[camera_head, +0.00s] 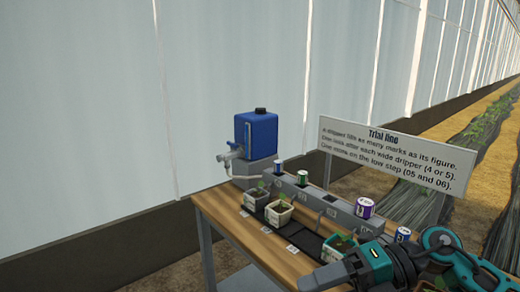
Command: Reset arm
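My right arm, teal and dark grey, comes in from the right at the bottom of the view, over the near end of the bench. Its grey front end, with the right gripper (312,282), points left at the bottom edge. Its fingers are not clear enough to tell open from shut, and no held thing can be made out. My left arm and gripper are not in view.
A wooden bench (229,228) bears a blue tank (256,135) with a tap, a grey rail (318,203) with several coloured drippers, and potted seedlings (279,213) on a dark strip. A sign (392,154) stands behind. My arm hides the bench's near right part.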

